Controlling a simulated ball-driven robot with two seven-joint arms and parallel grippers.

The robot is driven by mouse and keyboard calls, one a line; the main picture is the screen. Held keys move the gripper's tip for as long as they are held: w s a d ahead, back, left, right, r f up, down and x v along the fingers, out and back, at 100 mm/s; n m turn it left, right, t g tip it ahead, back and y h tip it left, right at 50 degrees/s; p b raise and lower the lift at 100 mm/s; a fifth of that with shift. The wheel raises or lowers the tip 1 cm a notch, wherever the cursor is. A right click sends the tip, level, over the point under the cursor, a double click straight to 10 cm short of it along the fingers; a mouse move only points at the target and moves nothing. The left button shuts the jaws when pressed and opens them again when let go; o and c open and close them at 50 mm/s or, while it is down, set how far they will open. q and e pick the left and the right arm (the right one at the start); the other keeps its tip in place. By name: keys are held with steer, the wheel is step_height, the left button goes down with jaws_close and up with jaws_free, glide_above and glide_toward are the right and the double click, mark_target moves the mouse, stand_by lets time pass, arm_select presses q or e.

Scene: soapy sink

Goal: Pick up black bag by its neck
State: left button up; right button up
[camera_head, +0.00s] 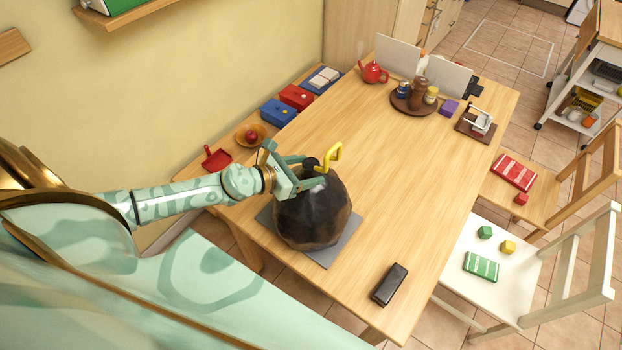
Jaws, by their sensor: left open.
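The black bag (312,212) is a dark, rounded, lumpy sack standing on a grey mat (340,245) on the wooden table. Its short dark neck (310,164) sticks up at the top. My left gripper (314,173) reaches in from the left at the top of the bag, its fingers open and on either side of the neck or very close to it. I cannot tell whether they touch it. A yellow hook-like piece (332,157) stands just right of the neck. My right gripper is not in view.
A dark oblong case (389,285) lies near the table's front edge. A red teapot (374,72) and a round brown tray (411,107) stand at the back. Blue (278,112) and red (296,97) boxes line the wall side. The table's middle is clear.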

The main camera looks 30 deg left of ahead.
mark_target(317, 166)
arm_select(q)
steer(key=x, duration=0.4)
steer(key=shift+a+f, duration=0.1)
steer(key=shift+f, duration=0.1)
jaws_close()
steer(key=shift+r, duration=0.2)
steer(key=shift+r, duration=0.1)
